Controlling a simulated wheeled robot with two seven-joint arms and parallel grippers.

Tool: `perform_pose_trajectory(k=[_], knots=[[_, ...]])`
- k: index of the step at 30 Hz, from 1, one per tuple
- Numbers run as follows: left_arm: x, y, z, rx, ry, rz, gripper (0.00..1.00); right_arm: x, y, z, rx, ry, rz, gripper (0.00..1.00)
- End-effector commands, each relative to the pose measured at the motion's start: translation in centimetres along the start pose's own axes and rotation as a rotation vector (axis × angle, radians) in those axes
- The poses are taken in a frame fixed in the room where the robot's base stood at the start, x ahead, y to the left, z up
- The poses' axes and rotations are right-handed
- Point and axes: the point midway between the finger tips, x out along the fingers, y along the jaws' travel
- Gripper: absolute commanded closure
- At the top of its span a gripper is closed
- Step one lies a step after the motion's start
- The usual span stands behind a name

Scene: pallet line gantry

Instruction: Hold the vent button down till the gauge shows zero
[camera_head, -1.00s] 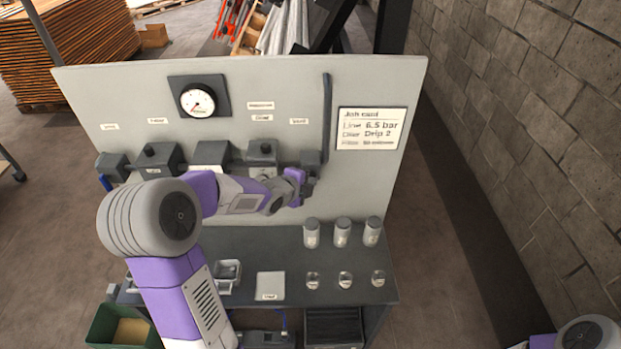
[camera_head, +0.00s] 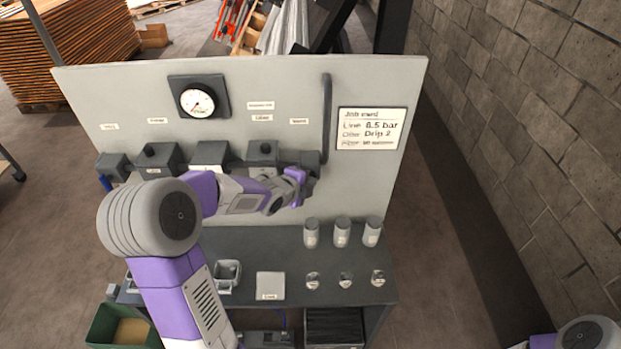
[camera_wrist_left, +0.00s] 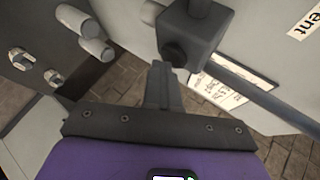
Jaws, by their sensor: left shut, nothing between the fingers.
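The gauge (camera_head: 197,102), white-faced on a dark square, is on the upper left of the grey panel. Its needle is too small to read. The vent block (camera_head: 311,158) is the rightmost in the row, partly behind my left gripper (camera_head: 303,188). In the left wrist view, a dark round button (camera_wrist_left: 175,52) shows on the grey block (camera_wrist_left: 196,32), near a label ending in "ent" (camera_wrist_left: 303,20). My left gripper (camera_wrist_left: 161,72) is shut and empty, its tips right beside the button. I cannot tell whether they touch or press it. My right gripper is out of view.
More grey blocks (camera_head: 158,158) line the panel to the left. A dark pipe (camera_head: 327,115) rises right of the vent block. A job card (camera_head: 371,128) is at right. Several jars (camera_head: 342,234) and small metal fittings stand on the bench (camera_head: 330,262) below.

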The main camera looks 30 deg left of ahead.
Motion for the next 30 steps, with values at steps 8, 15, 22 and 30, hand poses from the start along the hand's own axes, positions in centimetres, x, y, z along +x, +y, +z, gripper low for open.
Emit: perform_pose_trajectory(k=[8,15,22,30], knots=[[0.0,-0.1,0.1,0.000,-0.002,-0.003,1.00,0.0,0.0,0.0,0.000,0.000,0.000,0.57],[-0.3,0.2,-0.2,0.000,-0.002,-0.003,1.00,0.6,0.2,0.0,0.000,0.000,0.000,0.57],[-1.2,1.0,-0.8,0.000,-0.001,-0.003,1.00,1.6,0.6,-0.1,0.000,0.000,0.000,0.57],[-1.4,1.0,-1.0,0.000,0.000,-0.001,1.00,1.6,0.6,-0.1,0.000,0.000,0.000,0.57]])
